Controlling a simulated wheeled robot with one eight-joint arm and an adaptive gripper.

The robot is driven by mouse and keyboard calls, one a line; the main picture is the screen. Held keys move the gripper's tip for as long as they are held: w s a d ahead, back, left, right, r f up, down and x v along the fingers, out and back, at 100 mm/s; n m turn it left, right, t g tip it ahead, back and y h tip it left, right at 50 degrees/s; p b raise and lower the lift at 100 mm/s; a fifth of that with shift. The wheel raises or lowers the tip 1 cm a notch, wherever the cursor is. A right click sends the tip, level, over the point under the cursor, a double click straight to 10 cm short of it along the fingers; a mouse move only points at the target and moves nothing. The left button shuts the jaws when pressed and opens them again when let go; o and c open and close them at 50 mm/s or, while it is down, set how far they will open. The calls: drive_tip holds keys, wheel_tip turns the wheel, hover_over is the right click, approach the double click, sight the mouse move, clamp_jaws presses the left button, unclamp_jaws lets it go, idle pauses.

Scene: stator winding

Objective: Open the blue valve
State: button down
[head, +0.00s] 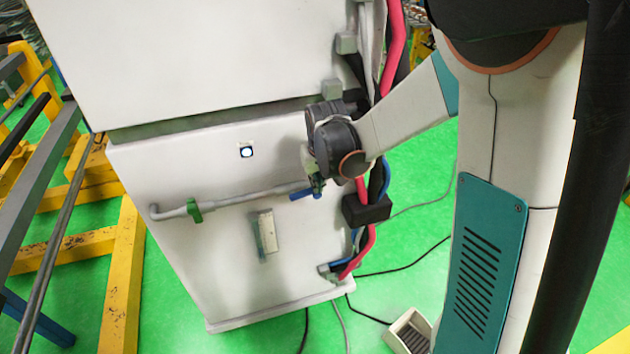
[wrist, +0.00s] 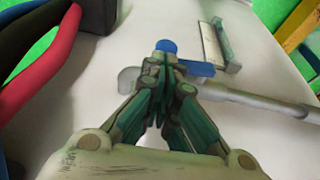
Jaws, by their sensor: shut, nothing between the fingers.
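The blue valve (head: 299,195) sits at the right end of a grey pipe on the front of the white cabinet. Its handle lies roughly along the pipe in the head view. In the wrist view blue parts of the valve (wrist: 198,68) show beyond and to the right of my fingertips, with another blue piece just above them. My gripper (wrist: 166,72) is shut and empty, with its tips at the valve, covering its middle. I cannot tell whether they touch it. In the head view my gripper (head: 316,184) is small and partly hidden by my wrist.
A green valve (head: 194,210) is on the same pipe (head: 250,195), to the left. A pale box (head: 267,232) is fixed below the pipe. Red and blue hoses (head: 364,245) run down the cabinet's right side. Yellow frames (head: 125,270) stand at left.

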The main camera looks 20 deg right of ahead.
drive_tip(key=shift+d+f+b, duration=0.5)
drive_tip(key=shift+f, duration=0.25)
drive_tip(key=shift+r, duration=0.1)
drive_tip(key=shift+r+p, duration=0.5)
drive_tip(key=shift+r, duration=0.05)
drive_tip(key=s+d+r+p, duration=0.3)
drive_tip(key=r+p, duration=0.1)
drive_tip(key=r, duration=0.8)
drive_tip(key=s+a+f+t+b, duration=0.1)
drive_tip(key=s+a+f+b, duration=0.1)
drive_tip(key=s+b, duration=0.4)
drive_tip(key=s+a+f+t+b, duration=0.2)
drive_tip(key=s+b, duration=0.4)
drive_tip(key=s, duration=1)
wheel_tip(320, 180, down, 2)
drive_tip(key=shift+a+t, duration=0.3)
drive_tip(key=shift+a, duration=0.15)
